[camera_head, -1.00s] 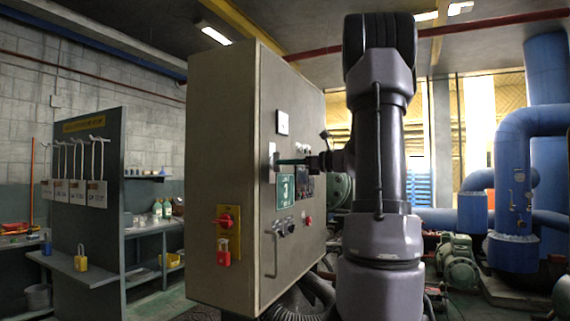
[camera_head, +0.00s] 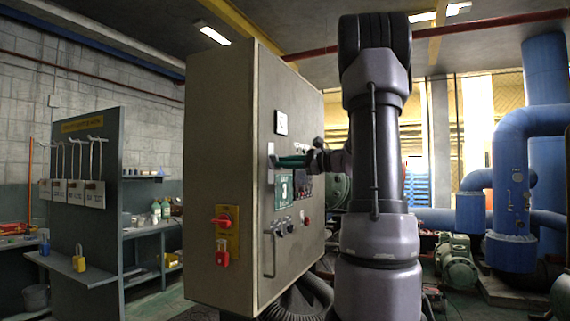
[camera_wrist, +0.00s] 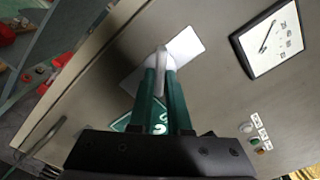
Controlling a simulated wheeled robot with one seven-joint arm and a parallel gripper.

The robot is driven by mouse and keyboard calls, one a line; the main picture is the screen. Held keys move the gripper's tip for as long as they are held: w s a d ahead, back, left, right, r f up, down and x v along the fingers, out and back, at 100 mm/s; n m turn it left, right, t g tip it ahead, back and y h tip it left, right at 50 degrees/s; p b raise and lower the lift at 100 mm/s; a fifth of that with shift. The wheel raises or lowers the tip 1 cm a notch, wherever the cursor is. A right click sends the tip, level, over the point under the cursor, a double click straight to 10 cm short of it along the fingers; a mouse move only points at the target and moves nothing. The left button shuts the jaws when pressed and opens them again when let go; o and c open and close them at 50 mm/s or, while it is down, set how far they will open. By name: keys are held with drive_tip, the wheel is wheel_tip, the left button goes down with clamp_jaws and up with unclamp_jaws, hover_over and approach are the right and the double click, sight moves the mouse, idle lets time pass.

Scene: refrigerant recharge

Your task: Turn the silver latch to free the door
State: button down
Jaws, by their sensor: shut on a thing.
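The silver latch (camera_wrist: 161,62) stands out from a light plate on the cabinet door (camera_wrist: 215,100), seen in the wrist view. My gripper (camera_wrist: 158,78) has its two green fingers shut on the latch's end. In the head view my gripper (camera_head: 280,162) reaches in from the right to the latch plate (camera_head: 271,158) on the door's front face. The latch itself is mostly hidden there by the green fingers. The door lies flush with the grey cabinet (camera_head: 222,150). A bar handle (camera_head: 270,250) sits lower on the door.
A red rotary switch (camera_head: 223,217) with a red padlock (camera_head: 222,255) is on the cabinet's side. A gauge (camera_head: 281,122), a green sign (camera_head: 284,190) and knobs are on the door. Blue pipes (camera_head: 512,190) and pumps stand at right.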

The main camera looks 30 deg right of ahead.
drive_tip(key=n, duration=0.4)
drive_tip(key=shift+n, duration=0.3)
drive_tip(key=n, duration=0.3)
drive_tip(key=c, duration=0.9)
unclamp_jaws()
drive_tip(key=shift+c, duration=0.2)
